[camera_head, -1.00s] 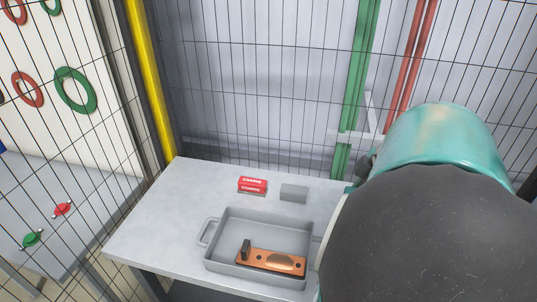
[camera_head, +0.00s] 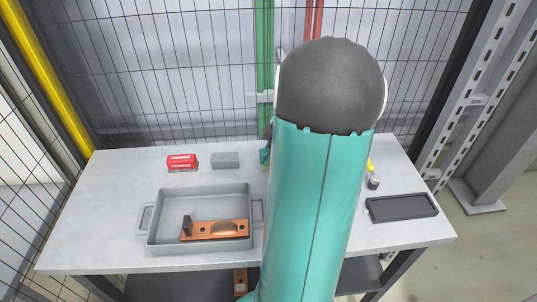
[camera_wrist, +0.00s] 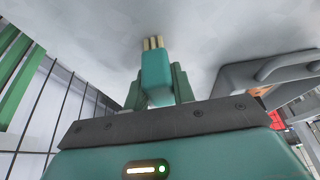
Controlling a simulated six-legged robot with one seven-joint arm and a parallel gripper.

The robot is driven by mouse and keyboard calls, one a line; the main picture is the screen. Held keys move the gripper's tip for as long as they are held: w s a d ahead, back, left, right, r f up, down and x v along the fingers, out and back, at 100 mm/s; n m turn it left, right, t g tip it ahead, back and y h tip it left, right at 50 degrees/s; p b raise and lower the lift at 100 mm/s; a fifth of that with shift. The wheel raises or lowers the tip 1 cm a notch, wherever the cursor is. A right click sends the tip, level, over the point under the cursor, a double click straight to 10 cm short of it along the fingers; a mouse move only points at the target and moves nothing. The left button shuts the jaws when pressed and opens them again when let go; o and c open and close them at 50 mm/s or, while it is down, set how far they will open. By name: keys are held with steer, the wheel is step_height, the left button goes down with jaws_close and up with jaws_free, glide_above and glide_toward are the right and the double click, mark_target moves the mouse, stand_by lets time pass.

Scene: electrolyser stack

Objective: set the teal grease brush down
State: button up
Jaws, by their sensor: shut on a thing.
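The teal grease brush (camera_wrist: 156,76) shows in the wrist view, with pale bristles at its far end. My gripper (camera_wrist: 157,88) is shut on it, with a green finger on each side of its body. The bristles point toward the pale grey table top (camera_head: 95,215). I cannot tell whether they touch it. In the head view my own arm hides the brush and most of the gripper, and also covers the middle of the table.
A grey tray (camera_head: 160,248) holds a copper bar (camera_head: 222,230); the tray also shows in the wrist view (camera_wrist: 240,78). Behind it are a red box (camera_head: 182,162) and a grey block (camera_head: 225,160). A black tray (camera_head: 402,207) lies right, near a small yellow-and-dark item (camera_head: 373,182). Mesh fencing stands behind.

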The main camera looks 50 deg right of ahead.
steer(key=shift+f, duration=0.2)
steer(key=o, duration=1)
steer(key=shift+r, duration=0.1)
steer(key=v, duration=1.2)
steer(key=w+a+r+m+h, duration=0.1)
steer(key=w+a+r+m, duration=0.15)
steer(key=a, duration=0.65)
steer(key=w+a+r+m+h, duration=0.1)
steer(key=w+a, duration=0.3)
steer(key=a, duration=0.6)
steer(key=s+a+m+t, duration=0.1)
steer(key=s+a+m, duration=0.1)
steer(key=a, duration=0.8)
steer(key=s+a+m+t+h, duration=0.1)
steer(key=s+a+m, duration=0.1)
steer(key=a, duration=0.8)
steer(key=shift+s+f+m, duration=0.35)
steer(key=shift+s+f, duration=0.05)
steer(key=shift+s, duration=0.5)
